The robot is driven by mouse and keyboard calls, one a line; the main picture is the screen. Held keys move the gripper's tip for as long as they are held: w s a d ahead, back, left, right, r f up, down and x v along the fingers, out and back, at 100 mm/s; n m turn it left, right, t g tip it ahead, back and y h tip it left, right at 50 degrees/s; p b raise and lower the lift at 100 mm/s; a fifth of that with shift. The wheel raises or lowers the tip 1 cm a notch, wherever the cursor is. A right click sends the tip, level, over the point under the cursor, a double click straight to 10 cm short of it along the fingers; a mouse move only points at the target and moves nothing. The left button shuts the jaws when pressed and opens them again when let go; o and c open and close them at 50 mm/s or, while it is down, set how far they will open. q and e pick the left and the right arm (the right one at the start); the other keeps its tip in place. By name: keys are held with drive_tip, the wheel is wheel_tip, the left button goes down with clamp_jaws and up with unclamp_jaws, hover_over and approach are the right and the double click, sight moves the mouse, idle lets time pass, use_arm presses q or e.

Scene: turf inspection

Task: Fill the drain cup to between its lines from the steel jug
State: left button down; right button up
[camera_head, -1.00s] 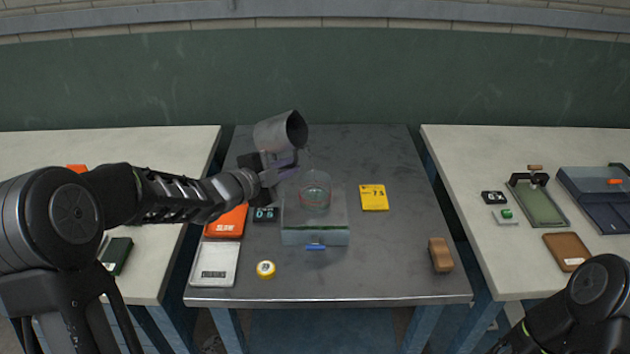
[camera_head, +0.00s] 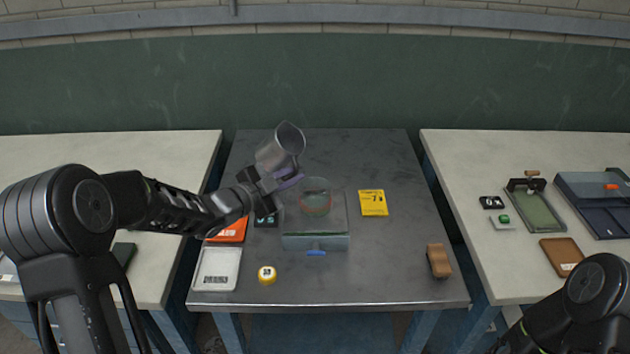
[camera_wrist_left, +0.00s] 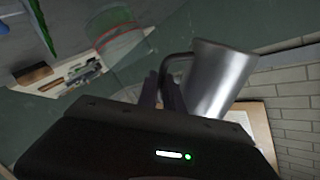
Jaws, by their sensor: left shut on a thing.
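The steel jug (camera_head: 278,150) is in my left gripper (camera_head: 268,180), above the dark middle table. The gripper is shut on its handle. The jug is tilted, its mouth facing up and to the right, and it also shows in the left wrist view (camera_wrist_left: 218,78). The clear drain cup (camera_head: 316,197) stands on a glassy block (camera_head: 316,240), to the right of the gripper. Red and green lines show on the cup in the left wrist view (camera_wrist_left: 118,40). I cannot make out the liquid level. My right gripper is out of view; only part of the right arm shows.
A yellow card (camera_head: 373,203) lies right of the block. A brown block (camera_head: 438,261) lies at the front right. The table's right half is mostly clear.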

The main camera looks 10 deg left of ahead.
use_arm(q)
drive_tip(key=shift+d+r, duration=0.1)
drive_tip(key=shift+d, duration=0.05)
idle(0.3)
drive_tip(key=shift+n+h+p, duration=0.3)
drive_tip(key=shift+n+p, duration=0.05)
drive_tip(key=shift+n, duration=0.25)
idle(1.5)
drive_tip(key=shift+a+r+n+p, duration=0.15)
drive_tip(key=shift+a+n+p, duration=0.15)
drive_tip(key=shift+n, duration=0.1)
drive_tip(key=f+n, duration=0.1)
drive_tip(key=a+f+n+h+b, duration=0.1)
drive_tip(key=shift+w+a+n, duration=0.15)
drive_tip(key=shift+w+n, duration=0.1)
drive_tip(key=shift+n, duration=0.15)
drive_tip(key=shift+a+r+n+h, duration=0.1)
drive_tip(key=shift+r+n+h, duration=0.1)
drive_tip(key=shift+n+h, duration=0.1)
drive_tip(key=shift+w+a+r+n+t, duration=0.1)
drive_tip(key=shift+a+n+t, duration=0.1)
drive_tip(key=shift+n, duration=0.15)
drive_tip(key=shift+a+r+n+t, duration=0.1)
drive_tip(key=shift+n+t, duration=0.1)
drive_tip(key=shift+n, duration=0.15)
